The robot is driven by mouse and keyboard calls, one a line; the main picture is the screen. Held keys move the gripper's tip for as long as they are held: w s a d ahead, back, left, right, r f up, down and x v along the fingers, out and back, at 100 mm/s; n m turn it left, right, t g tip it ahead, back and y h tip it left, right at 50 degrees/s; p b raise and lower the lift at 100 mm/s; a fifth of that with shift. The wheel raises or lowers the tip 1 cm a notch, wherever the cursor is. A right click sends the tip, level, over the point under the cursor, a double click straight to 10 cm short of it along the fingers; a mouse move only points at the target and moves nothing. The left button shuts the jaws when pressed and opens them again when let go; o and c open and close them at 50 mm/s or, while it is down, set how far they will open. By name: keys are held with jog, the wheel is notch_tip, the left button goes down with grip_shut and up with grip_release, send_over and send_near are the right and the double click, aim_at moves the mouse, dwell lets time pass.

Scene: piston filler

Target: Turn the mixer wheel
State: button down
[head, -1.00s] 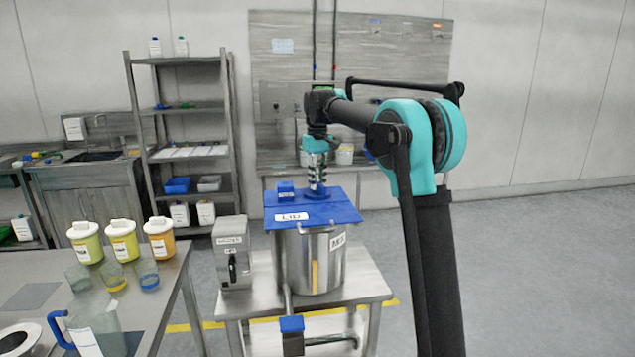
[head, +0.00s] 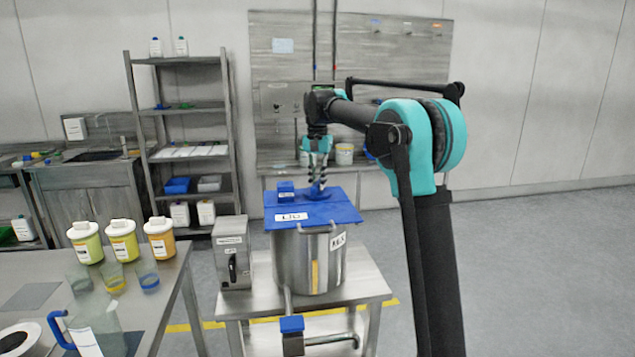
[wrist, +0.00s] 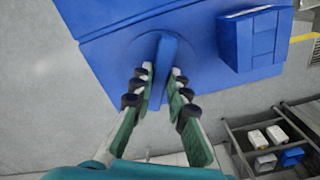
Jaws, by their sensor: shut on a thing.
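The steel mixer tank (head: 300,262) stands on a small steel table with a flat blue lid (head: 345,213) on top. The mixer wheel (head: 317,193) is blue and sits on the lid; only a little of it shows in the head view. In the wrist view, its upright blue grip (wrist: 165,62) rises from a round blue base. My gripper (head: 317,184) points straight down over the lid. Its two fingers (wrist: 160,80) are shut on the wheel's grip, one on each side. The fingers hide part of the wheel.
A blue block (wrist: 250,40) stands on the lid beside the wheel. A grey control box (head: 233,255) with a black handle is left of the tank. A table (head: 160,305) with jars and glasses is at the left. The floor at right is clear.

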aim_at(318, 183)
jog(key=shift+m, duration=0.6)
jog(key=c, duration=1.5)
grip_release()
jog(key=shift+r, duration=0.1)
notch_tip(318, 183, up, 12)
jog(key=shift+f, duration=0.1)
